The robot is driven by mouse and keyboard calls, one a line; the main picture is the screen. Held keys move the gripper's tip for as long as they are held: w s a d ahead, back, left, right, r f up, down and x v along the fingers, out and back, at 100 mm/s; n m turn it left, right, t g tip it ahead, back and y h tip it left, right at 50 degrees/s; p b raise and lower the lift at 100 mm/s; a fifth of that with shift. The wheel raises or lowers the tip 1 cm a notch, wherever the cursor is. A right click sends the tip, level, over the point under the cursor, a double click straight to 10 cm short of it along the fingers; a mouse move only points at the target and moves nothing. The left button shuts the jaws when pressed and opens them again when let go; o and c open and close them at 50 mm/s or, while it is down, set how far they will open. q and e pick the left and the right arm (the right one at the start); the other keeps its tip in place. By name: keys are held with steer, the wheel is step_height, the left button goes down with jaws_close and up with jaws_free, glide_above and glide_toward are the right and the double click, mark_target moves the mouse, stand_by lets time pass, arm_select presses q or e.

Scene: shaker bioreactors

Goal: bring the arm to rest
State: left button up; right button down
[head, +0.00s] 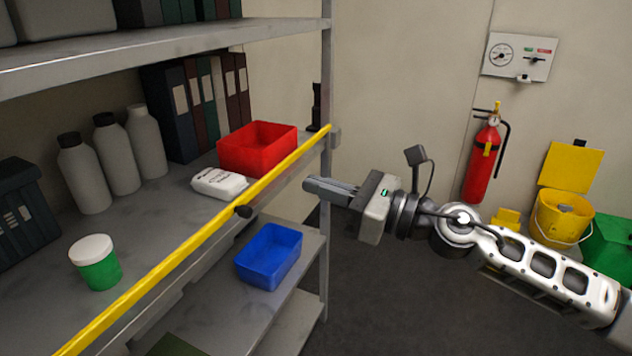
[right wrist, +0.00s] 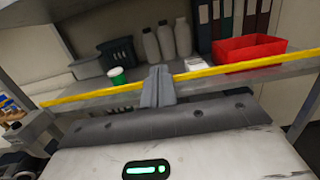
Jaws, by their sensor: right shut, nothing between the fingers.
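My right gripper (head: 328,189) comes in from the right in the head view, with the arm stretched toward the shelf. Its fingers are shut and empty, pointing left, in front of the shelf's right upright and apart from it. In the right wrist view the closed fingers (right wrist: 157,87) point at the shelf, with the yellow bar behind them. My left gripper does not show in either view.
A shelf rack (head: 327,110) has a yellow bar (head: 190,243) along its front. It holds a red bin (head: 258,148), white packet (head: 219,184), green-and-white jar (head: 96,262), bottles and binders. A blue bin (head: 269,256) sits lower. A fire extinguisher (head: 482,165) hangs at the wall.

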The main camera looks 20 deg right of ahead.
steer(key=s+f+m+t+h, duration=0.1)
steer(key=s+f+m+h, duration=0.25)
steer(key=f+m, duration=0.85)
steer(key=s+f+m+t+h, duration=0.25)
steer(key=f+m+h, duration=0.4)
steer(key=m, duration=1.05)
steer(key=s+a+f+m+g+h, duration=0.1)
steer(key=s+f+m+g, duration=0.5)
steer(key=s+f+m, duration=0.7)
step_height(320, 180, down, 3)
steer(key=shift+s+a+r+m, duration=0.15)
steer(key=shift+s+m, duration=0.05)
steer(key=shift+m, duration=0.2)
